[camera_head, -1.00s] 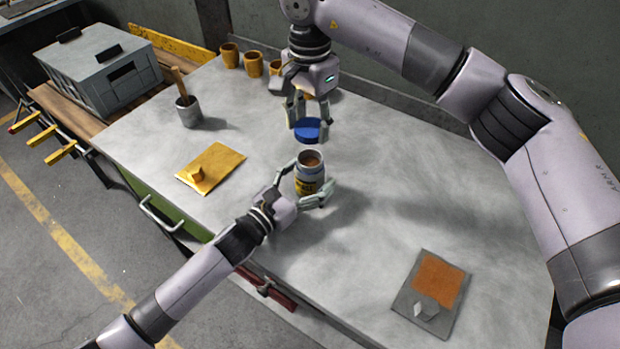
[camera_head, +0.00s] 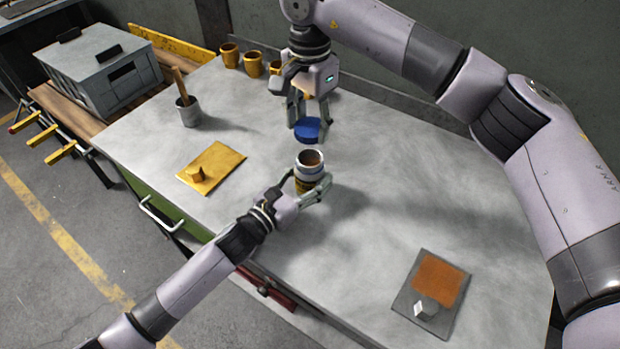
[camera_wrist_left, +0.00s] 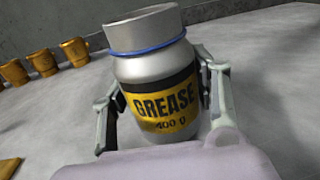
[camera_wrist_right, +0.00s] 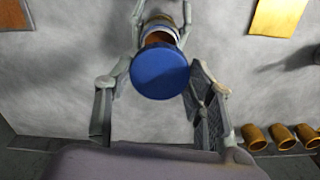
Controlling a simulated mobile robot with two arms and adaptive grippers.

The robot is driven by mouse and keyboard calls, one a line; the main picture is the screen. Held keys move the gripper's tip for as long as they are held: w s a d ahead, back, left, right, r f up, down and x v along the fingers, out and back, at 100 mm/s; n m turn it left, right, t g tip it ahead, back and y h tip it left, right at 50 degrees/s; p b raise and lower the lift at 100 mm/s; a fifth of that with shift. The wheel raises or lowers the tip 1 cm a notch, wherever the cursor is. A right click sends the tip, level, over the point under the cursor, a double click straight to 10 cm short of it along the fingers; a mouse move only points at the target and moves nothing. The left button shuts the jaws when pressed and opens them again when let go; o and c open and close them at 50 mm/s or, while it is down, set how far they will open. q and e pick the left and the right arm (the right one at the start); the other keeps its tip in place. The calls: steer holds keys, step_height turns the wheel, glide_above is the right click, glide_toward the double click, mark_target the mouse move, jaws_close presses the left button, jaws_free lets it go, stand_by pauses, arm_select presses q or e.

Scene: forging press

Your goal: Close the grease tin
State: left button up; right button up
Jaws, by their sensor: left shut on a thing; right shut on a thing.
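The grease tin (camera_head: 309,166) stands open and upright on the grey table, with brown grease showing inside its mouth. Its black and yellow label faces the left wrist view (camera_wrist_left: 160,105). My left gripper (camera_head: 311,190) is shut around the tin's body, one finger on each side. The blue lid (camera_head: 307,130) is held by my right gripper (camera_head: 309,119), above and behind the tin, apart from it. In the right wrist view the lid (camera_wrist_right: 160,72) sits between the fingers and partly covers the tin (camera_wrist_right: 160,30).
A yellow plate (camera_head: 212,167) with a small yellow block and a grey cup (camera_head: 188,112) holding a stick are at left. Several yellow cups (camera_head: 254,66) stand at the back. A grey board (camera_head: 405,297) with an orange patch lies at right front. The table's right middle is clear.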

arm_select(q)
steer(key=c, duration=0.7)
steer(key=shift+c, duration=0.2)
arm_select(e)
glide_above(310, 165)
steer(key=shift+f, duration=2.45)
steer(key=shift+f, duration=0.1)
steer(key=shift+f, duration=0.8)
steer(key=shift+f, duration=0.55)
arm_select(q)
jaws_close()
